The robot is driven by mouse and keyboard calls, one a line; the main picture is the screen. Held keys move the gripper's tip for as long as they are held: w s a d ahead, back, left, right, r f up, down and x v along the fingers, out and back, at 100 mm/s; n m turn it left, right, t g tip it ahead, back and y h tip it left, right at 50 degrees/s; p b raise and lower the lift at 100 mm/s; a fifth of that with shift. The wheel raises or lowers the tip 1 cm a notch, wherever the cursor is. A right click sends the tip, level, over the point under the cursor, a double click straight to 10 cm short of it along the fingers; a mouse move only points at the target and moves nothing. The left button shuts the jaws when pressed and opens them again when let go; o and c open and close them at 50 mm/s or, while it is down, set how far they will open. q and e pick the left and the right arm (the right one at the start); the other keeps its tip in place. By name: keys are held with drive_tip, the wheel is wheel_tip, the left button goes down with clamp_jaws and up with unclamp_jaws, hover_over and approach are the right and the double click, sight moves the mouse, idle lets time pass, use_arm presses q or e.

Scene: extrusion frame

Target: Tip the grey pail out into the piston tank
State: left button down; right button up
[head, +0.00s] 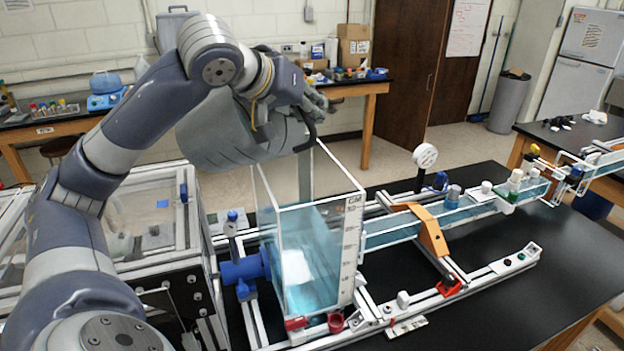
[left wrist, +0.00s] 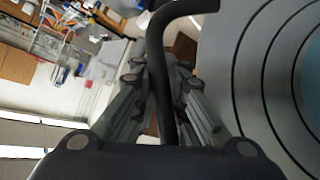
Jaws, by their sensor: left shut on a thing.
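The grey pail (head: 225,135) hangs above and to the left of the piston tank in the head view, tilted well over onto its side. My left gripper (head: 308,102) is shut on its dark handle, partly hiding the pail. In the left wrist view the fingers (left wrist: 178,95) close around the black handle (left wrist: 158,50), and the ringed pail (left wrist: 265,75) fills the right side. The piston tank (head: 347,243) is a clear open-topped box with a scale strip and pale blue liquid inside. Whether anything is pouring cannot be told. My right gripper is not in view.
A clear channel (head: 480,212) runs right from the tank across the black bench (head: 500,285). A round white dial (head: 425,156) stands up behind it. A blue fitting (head: 243,268) sits left of the tank. A clear-sided case (head: 150,225) stands at the left.

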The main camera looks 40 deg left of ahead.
use_arm(q)
drive_tip(key=shift+w+d+f+y, duration=0.3)
drive_tip(key=shift+w+d+f, duration=0.05)
drive_tip(key=shift+d+f, duration=0.05)
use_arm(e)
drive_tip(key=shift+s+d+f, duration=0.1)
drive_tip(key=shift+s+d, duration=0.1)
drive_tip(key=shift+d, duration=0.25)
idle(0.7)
